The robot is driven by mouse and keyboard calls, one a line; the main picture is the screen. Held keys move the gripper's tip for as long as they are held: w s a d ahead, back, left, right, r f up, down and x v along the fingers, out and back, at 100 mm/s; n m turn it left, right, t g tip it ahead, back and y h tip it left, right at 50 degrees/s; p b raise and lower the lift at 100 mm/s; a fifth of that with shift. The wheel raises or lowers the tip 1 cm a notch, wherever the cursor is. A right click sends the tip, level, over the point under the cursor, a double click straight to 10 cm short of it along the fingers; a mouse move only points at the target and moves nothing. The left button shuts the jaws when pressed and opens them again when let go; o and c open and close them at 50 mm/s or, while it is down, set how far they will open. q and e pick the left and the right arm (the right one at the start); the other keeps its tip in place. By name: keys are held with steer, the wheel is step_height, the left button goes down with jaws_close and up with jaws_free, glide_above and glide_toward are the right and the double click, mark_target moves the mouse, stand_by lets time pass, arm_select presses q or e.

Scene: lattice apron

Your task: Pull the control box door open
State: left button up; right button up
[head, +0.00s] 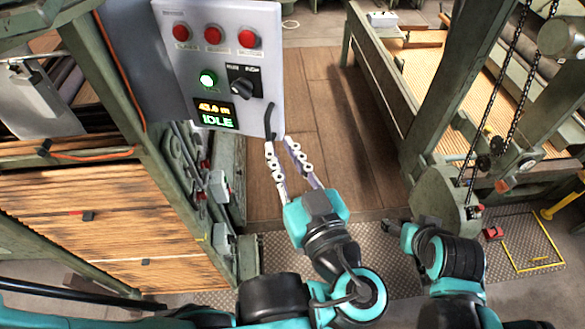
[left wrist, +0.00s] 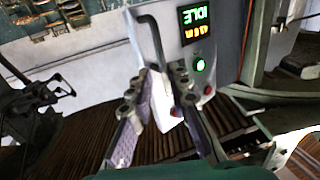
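The control box door (head: 222,60) is a light grey panel with red buttons, a green lamp, a knob and a display reading IDLE. I see no clear gap at its edges. Its black bar handle (head: 269,121) stands near the lower right edge; it also shows in the left wrist view (left wrist: 154,40). My left gripper (head: 280,146) is just below the handle with its fingers apart. In the left wrist view the open fingers (left wrist: 165,72) straddle the handle's end and the door's edge; contact is unclear. My right gripper (head: 396,232) is low at right, its fingers not clear.
A green machine frame (head: 165,190) with levers stands left, close beside the box. A slatted loom-like bed (head: 400,75) and hanging chains (head: 490,100) are at right. The wooden floor (head: 335,130) right of the door is clear.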

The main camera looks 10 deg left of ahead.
arm_select(q)
steer(key=v, duration=0.4)
steer(key=shift+s, duration=0.15)
stand_by(0.4)
